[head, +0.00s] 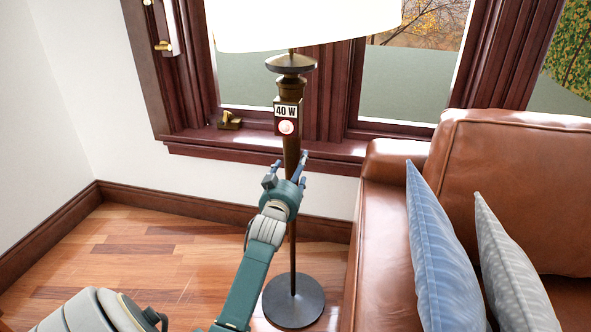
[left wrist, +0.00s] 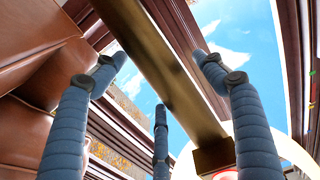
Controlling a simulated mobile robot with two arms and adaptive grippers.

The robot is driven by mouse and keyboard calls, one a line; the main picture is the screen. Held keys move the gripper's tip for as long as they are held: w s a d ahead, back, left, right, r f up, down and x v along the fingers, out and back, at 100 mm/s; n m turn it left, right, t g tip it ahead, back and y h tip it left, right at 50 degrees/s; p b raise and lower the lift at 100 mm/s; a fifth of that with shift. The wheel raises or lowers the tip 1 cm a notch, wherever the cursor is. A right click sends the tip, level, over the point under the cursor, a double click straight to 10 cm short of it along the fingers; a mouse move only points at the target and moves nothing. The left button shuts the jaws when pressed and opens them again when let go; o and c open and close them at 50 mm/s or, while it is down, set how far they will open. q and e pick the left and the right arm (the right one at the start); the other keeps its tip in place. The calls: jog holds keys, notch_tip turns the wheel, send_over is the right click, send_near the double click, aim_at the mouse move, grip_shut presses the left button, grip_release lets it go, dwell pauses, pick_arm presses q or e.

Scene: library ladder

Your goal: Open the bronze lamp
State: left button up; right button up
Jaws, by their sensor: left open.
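The bronze floor lamp (head: 291,150) stands in front of the window with a white shade and a dark round base (head: 293,300). A "40 W" label (head: 286,111) and a round pale button (head: 286,128) sit on its thicker upper stem. My left gripper (head: 290,163) is open just below the button, close to the stem. In the left wrist view the lamp's stem (left wrist: 165,75) runs diagonally between the spread blue fingers (left wrist: 165,100). I cannot tell whether any finger touches it. My right gripper is not in view.
A brown leather sofa (head: 530,165) with blue (head: 440,265) and grey (head: 515,270) cushions stands to the right of the lamp. The window sill (head: 325,160) is behind it, with a small brass latch (head: 230,120). The wooden floor (head: 150,240) on the left is clear.

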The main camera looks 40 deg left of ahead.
pick_arm(q)
jog(key=shift+x, duration=0.85)
jog(key=c, duration=1.7)
jog(key=shift+d+f, duration=0.1)
jog(key=shift+c, duration=0.2)
